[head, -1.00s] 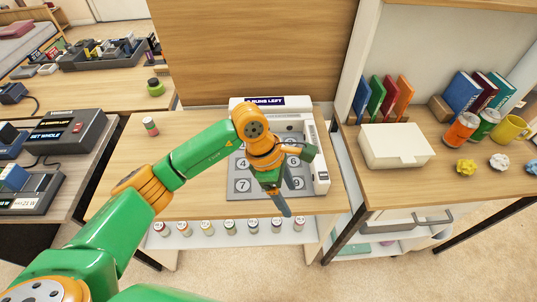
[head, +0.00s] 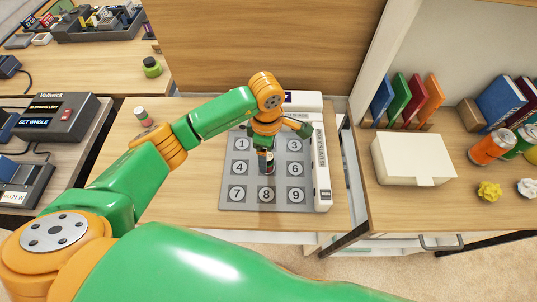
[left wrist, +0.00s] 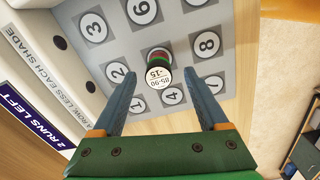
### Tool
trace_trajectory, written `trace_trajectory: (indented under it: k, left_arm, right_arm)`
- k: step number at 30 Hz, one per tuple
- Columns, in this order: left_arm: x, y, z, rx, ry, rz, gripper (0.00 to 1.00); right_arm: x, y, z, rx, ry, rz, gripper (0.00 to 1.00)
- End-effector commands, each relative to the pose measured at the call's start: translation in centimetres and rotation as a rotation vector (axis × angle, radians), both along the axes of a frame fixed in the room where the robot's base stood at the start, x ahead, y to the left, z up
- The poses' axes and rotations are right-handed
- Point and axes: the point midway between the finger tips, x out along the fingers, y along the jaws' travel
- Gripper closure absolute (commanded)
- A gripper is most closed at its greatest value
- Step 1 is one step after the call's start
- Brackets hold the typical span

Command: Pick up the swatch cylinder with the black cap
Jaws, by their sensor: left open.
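My left gripper (head: 265,150) points down over the middle of the grey numbered board (head: 230,200). A small swatch cylinder (head: 266,168) stands there, partly hidden by the gripper; a dark band shows on it. In the left wrist view the cylinder (left wrist: 158,68) has a white label marked with numbers, with red, green and dark bands. It sits between the lines of the two open fingers (left wrist: 160,78), with gaps on both sides and no visible contact. Another small cylinder with a reddish top (head: 142,115) stands on the table left of the board. My right gripper is not in view.
A white housing (head: 321,165) edges the board's right side, with a "2 RUNS LEFT" strip (left wrist: 35,118). A wooden panel (head: 240,45) stands behind. A white box (head: 410,160), books and cans stand on the right desk. The table left of the board is mostly clear.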

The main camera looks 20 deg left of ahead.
Motion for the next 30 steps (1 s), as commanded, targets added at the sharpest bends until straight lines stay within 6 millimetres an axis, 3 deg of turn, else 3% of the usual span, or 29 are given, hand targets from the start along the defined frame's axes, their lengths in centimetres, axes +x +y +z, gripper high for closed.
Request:
trace_trajectory:
  k: [1,5,11,20,30]
  left_arm:
    - [-0.3,0.0,-0.7,0.001,0.006,0.002,0.23]
    - [-0.1,0.0,-2.5,0.000,0.002,0.001,0.23]
    - [-0.1,0.0,-2.7,0.000,-0.001,0.000,0.23]
    - [-0.1,0.0,-2.7,0.000,-0.001,0.000,1.00]
    - [0.0,0.0,-2.3,-0.001,-0.002,0.001,1.00]
  right_arm:
    - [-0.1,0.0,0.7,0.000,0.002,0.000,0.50]
    - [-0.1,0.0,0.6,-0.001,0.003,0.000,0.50]
    - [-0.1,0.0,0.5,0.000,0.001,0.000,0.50]
    - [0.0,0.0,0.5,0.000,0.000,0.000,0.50]
    - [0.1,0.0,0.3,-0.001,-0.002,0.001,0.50]
